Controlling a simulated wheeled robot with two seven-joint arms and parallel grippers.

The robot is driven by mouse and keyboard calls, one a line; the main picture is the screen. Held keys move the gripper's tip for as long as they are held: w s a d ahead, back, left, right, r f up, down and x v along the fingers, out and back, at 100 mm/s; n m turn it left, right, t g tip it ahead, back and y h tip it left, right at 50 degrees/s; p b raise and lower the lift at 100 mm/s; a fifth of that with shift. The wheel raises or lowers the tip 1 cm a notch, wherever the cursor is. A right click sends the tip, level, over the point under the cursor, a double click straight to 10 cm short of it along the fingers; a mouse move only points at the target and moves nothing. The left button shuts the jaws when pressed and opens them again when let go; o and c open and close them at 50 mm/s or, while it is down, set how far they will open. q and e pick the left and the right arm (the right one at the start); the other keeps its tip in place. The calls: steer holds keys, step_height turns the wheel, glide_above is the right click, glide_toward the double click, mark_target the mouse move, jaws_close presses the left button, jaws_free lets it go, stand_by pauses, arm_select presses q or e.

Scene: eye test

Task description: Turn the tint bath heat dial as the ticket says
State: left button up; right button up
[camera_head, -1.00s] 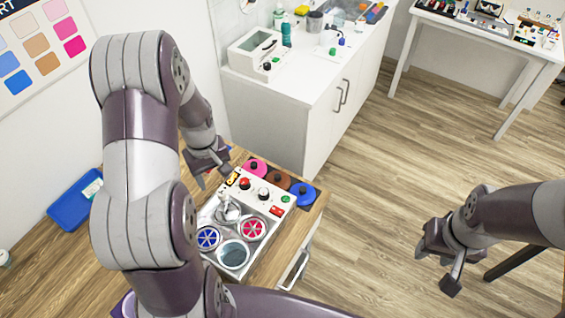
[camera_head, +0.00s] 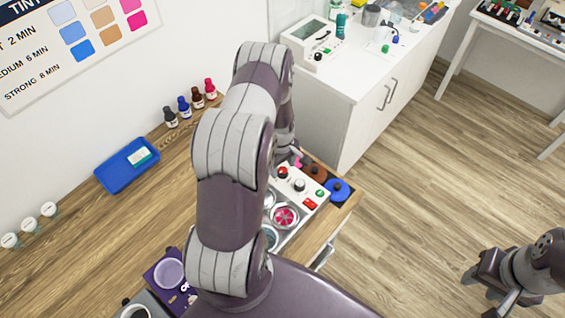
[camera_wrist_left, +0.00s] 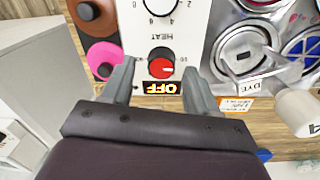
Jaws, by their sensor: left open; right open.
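The tint bath's white control panel (camera_head: 312,193) carries a red knob (camera_head: 283,172) and a second knob (camera_head: 299,185). In the left wrist view the red knob (camera_wrist_left: 161,67) sits between the open fingers of my left gripper (camera_wrist_left: 156,73); I cannot tell whether they touch it. Its pale mark points right in that view. An upside-down "OFF" display (camera_wrist_left: 161,88) lies below, and "HEAT" reads between it and a numbered dial (camera_wrist_left: 160,6). My right gripper (camera_head: 487,292) is open and empty over the floor. A small card (camera_head: 138,157) is unreadable.
The card lies in a blue tray (camera_head: 112,180) on the wooden bench. Brown (camera_head: 314,170) and blue (camera_head: 338,188) lids stand beside the panel. Tint pots (camera_head: 285,217) sit in the bath. A wall chart (camera_head: 75,50) lists times. Bottles line the wall.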

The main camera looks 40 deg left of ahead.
arm_select(q)
steer(key=shift+s+f, duration=0.1)
steer(key=shift+f, duration=0.45)
steer(key=c, duration=1)
steer(key=shift+c, duration=0.2)
